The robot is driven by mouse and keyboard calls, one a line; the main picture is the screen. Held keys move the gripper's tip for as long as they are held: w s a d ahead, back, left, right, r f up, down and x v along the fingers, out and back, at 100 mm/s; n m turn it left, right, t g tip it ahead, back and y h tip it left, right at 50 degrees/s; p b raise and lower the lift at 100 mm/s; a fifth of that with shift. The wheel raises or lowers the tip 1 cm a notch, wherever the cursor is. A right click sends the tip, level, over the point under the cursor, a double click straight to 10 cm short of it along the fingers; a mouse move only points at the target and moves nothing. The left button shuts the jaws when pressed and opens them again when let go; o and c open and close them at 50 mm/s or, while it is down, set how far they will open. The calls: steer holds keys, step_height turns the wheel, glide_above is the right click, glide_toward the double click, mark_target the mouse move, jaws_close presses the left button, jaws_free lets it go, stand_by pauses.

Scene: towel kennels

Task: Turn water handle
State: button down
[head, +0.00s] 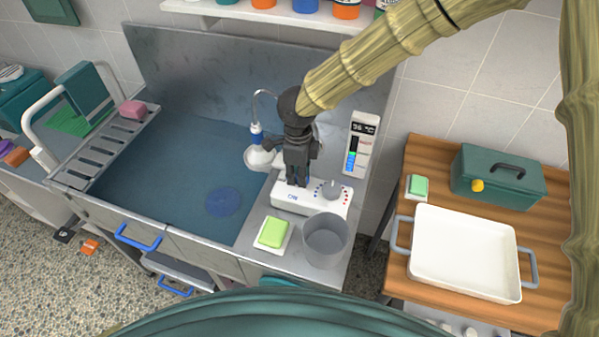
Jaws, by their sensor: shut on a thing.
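My gripper (298,183) points down onto the left part of a white control box (311,199) on the sink's right ledge. It is shut on what I take to be the water handle; its fingers hide that part. A grey round dial (331,190) with red and blue dots around it shows on the box, just right of the fingers. The white shower head (260,158) with a blue collar hangs on a curved hose left of my gripper, over the basin's edge. I cannot tell whether water runs.
The steel basin (140,165) holds blue water with a round blue shape (223,202). Green soap (272,233) and a grey pot (325,240) stand in front of the box. A display panel (361,145) is behind right. A white tray (464,252) and green toolbox (497,178) are on the wooden table.

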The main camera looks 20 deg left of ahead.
steer(key=shift+a+r+m, duration=0.1)
steer(key=shift+m, duration=0.5)
steer(key=c, duration=1.3)
jaws_free()
step_height(320, 180, up, 12)
steer(key=shift+f, duration=0.1)
